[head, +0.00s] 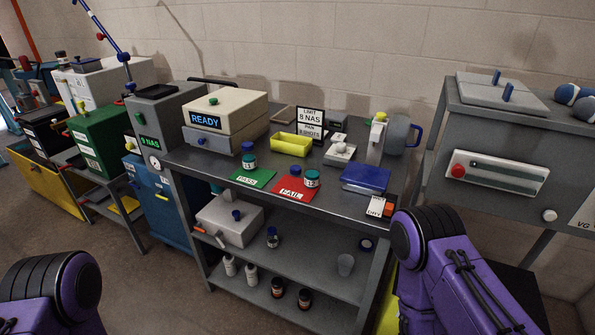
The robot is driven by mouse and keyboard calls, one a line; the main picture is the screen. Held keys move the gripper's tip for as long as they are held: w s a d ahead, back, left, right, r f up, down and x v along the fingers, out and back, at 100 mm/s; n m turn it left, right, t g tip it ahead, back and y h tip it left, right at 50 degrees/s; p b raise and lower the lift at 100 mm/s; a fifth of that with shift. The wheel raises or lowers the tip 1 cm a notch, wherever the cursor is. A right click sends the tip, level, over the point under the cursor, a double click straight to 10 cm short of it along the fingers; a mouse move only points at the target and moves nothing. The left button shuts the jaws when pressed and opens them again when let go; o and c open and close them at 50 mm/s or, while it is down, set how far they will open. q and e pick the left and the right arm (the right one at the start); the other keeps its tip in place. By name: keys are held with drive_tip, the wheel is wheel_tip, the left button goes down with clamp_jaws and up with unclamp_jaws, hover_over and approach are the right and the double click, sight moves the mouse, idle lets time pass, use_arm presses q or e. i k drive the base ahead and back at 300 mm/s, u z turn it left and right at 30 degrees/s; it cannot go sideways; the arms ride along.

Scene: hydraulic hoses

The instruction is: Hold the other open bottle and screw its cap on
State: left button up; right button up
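A small bottle (249,162) with a pale label and a teal top stands at the green PASS mat (262,179). A blue cap-like piece (248,146) shows just behind it. A second labelled bottle (311,181) with a teal top stands on the red FAIL mat (290,191). A small blue piece (296,170) is beside it. At this size I cannot tell which bottle is open or whether the blue pieces are loose caps. Only purple links of my arms show, at the lower left and right. Both grippers are out of view.
A yellow tray (291,145), a READY box (222,115), a blue flat case (366,178) and a grey jug (398,135) share the grey bench top. A grey machine (500,150) is at right.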

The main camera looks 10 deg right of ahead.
sight(311, 170)
drive_tip(key=u, duration=1.45)
drive_tip(key=i, duration=1.3)
drive_tip(key=z, duration=1.6)
